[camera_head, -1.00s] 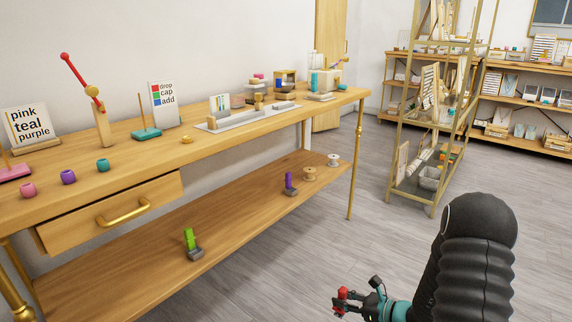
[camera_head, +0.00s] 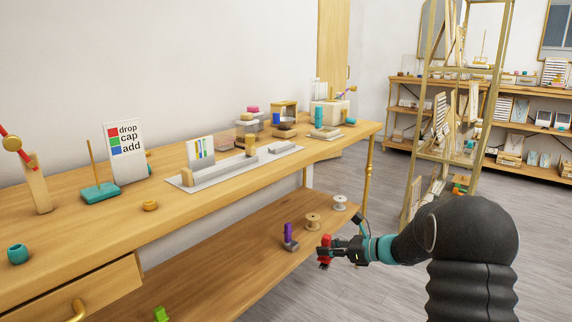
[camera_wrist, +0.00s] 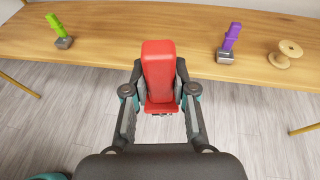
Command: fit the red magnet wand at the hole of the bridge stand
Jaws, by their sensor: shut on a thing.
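The red magnet wand (camera_wrist: 158,72) is held between the two fingers of my gripper (camera_wrist: 160,98) in the wrist view, its block-like body standing up toward the camera. In the head view my gripper (camera_head: 328,254) and the red wand (camera_head: 326,241) are in front of the lower shelf's right part. The wand's lower end is partly hidden by the fingers. On the tabletop, a grey tray (camera_head: 215,178) carries wooden posts and grey blocks. A small wooden-framed piece (camera_head: 285,108) stands behind it. I cannot tell which piece is the bridge stand, and no hole is clear.
A green wand (camera_wrist: 54,24) is further left. The table edge (camera_head: 330,147) overhangs the shelf. A brass-framed rack (camera_head: 445,155) stands right.

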